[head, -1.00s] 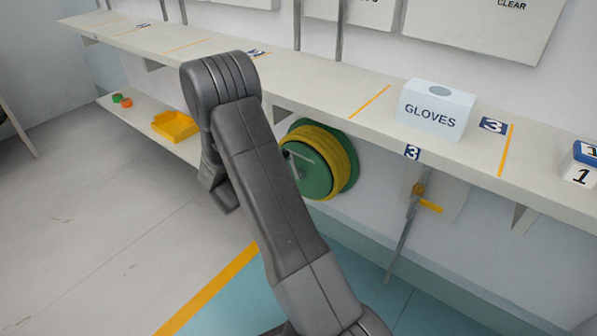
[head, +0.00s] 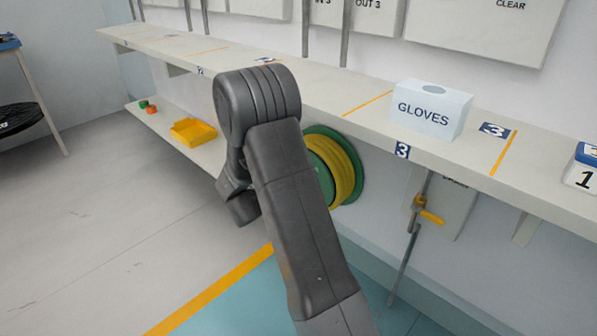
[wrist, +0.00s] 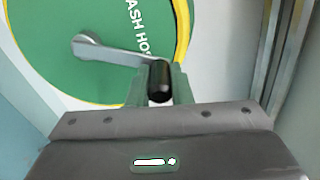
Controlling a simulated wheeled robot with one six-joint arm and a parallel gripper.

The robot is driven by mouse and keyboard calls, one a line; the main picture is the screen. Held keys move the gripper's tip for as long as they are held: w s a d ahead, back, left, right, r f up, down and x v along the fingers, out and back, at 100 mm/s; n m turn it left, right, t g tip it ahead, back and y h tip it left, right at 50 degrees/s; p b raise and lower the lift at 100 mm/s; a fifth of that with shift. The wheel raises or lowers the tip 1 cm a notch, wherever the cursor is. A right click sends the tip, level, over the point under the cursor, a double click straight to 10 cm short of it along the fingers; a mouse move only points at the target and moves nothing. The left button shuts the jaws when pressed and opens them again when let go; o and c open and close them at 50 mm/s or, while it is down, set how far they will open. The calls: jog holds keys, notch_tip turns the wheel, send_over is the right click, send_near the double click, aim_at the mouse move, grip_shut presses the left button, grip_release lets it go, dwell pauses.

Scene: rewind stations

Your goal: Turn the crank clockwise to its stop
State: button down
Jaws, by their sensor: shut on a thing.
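The hose reel (head: 340,175) is mounted on the wall under the shelf, with a green face and yellow hose; my arm hides part of it in the head view. In the wrist view its green face (wrist: 60,60) carries white lettering. The grey crank (wrist: 115,52) runs from its hub at left to a dark handle at right. My gripper (wrist: 159,85) is shut on that dark handle, with a finger on each side. In the head view the gripper and crank are hidden behind my arm.
A long shelf (head: 390,125) runs above the reel and holds a GLOVES box (head: 432,108). A yellow-handled valve (head: 420,208) on a pipe is right of the reel. A yellow tray (head: 193,132) sits on the lower shelf at left. The floor at left is open.

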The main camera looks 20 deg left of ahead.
jog(key=shift+s+d+f+m, duration=0.2)
jog(key=shift+d+m, duration=0.15)
jog(key=shift+m, duration=0.25)
jog(key=c, duration=1.3)
grip_release()
jog(key=shift+w, duration=0.1)
jog(key=p+v, duration=0.3)
jog(key=v, duration=1)
jog(key=shift+s, duration=0.4)
jog(key=shift+a, duration=0.1)
